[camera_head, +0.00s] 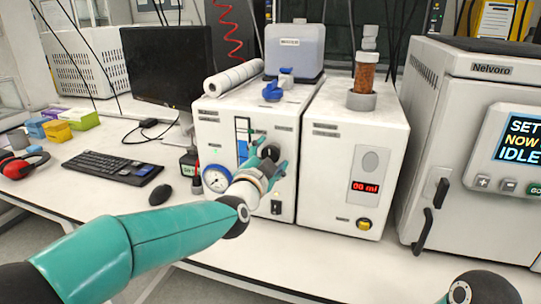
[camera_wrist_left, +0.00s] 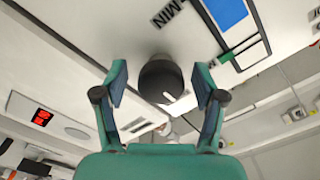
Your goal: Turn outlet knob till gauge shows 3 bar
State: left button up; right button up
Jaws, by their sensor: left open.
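The black outlet knob (camera_head: 270,152) is on the front of the white water unit (camera_head: 208,128), partly hidden by my left gripper. In the left wrist view the dark round knob (camera_wrist_left: 160,80) sits between two open fingers, with a gap visible on each side. My left gripper (camera_head: 267,157) is open around the knob; it fills the bottom of the wrist view (camera_wrist_left: 160,88). The round gauge (camera_head: 216,179) is at the unit's lower left, just left of my wrist; its needle is too small to read surely. My right gripper is not in view.
A second white unit (camera_head: 320,205) with a red "00 ml" display stands to the right, then the Nelvoro oven (camera_head: 459,135). A monitor (camera_head: 164,72), keyboard (camera_head: 108,166), mouse (camera_head: 160,195) and red ear muffs (camera_head: 24,163) are to the left.

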pick_arm(q)
jog(key=c, duration=1.1)
jog(key=shift+c, duration=0.2)
